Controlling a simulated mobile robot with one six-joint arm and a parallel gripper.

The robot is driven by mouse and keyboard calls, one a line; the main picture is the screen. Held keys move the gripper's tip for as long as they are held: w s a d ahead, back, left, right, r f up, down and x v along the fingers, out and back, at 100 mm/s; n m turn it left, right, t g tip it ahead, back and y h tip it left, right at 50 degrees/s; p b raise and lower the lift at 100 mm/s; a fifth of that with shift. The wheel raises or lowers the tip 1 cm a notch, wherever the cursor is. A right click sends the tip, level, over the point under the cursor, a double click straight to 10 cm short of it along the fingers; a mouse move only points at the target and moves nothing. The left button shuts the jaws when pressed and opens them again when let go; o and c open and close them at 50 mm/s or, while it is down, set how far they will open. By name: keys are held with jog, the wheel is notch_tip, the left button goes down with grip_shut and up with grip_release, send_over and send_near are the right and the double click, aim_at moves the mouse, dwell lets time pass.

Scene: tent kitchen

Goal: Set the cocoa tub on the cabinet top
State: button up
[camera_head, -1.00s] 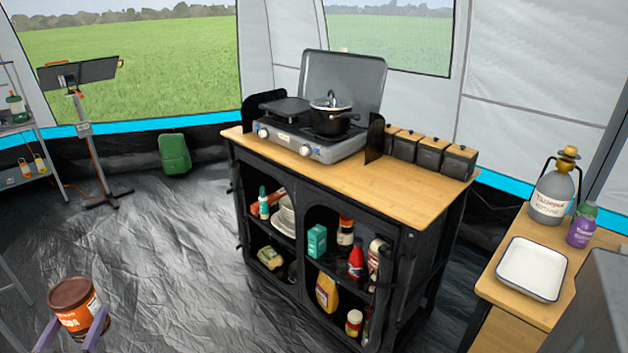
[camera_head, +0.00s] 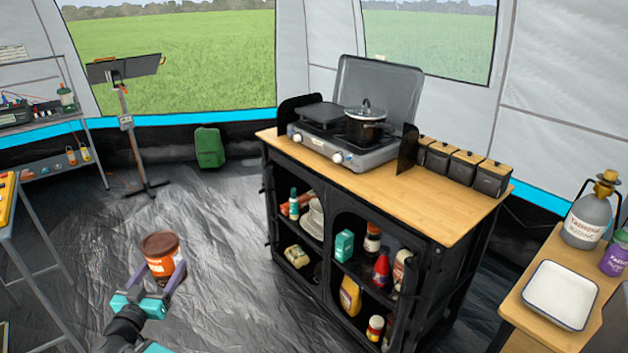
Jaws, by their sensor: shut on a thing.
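The cocoa tub (camera_head: 161,250) is a brown round tub with an orange label and a dark brown lid. My gripper (camera_head: 166,277) is shut on it and holds it upright, with purple fingers at its sides, at the lower left. The cabinet (camera_head: 330,245) is black with open shelves. Its wooden top (camera_head: 430,208) is at the centre right, apart from the tub and gripper. Part of the tub's lower side is hidden by my gripper.
A two-burner stove (camera_head: 345,145) with a black pot (camera_head: 365,122) covers the top's back left. Several dark canisters (camera_head: 465,170) line its back right. The front right of the top is bare. A side table with a white tray (camera_head: 560,294) stands at the right.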

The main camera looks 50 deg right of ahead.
jog(key=s+d+r+m+g+h+p, duration=0.1)
jog(key=s+d+r+g+p, duration=0.2)
jog(key=d, duration=0.7)
jog(key=s+d+r+m+p, duration=0.1)
jog(key=s+d+r+p, duration=0.3)
jog(key=d, duration=0.7)
jog(key=s+d+r+m+g+h+p, duration=0.1)
jog(key=s+d+r+g+p, duration=0.1)
jog(key=s+d+p, duration=0.6)
jog(key=s+d+r+m+g+p, duration=0.2)
jog(key=s+d+p, duration=0.3)
jog(key=s+d, duration=0.5)
jog(key=s+d+r+m+g+p, duration=0.1)
jog(key=s+d+r+g+p, duration=0.2)
jog(key=s+d, duration=0.8)
jog(key=s+p, duration=0.2)
jog(key=shift+s+d+r+m+h, duration=0.15)
jog(key=shift+s+d+m+h, duration=0.15)
jog(key=shift+s+m+h, duration=0.1)
jog(key=shift+w+d+b, duration=0.15)
jog(key=shift+b, duration=0.3)
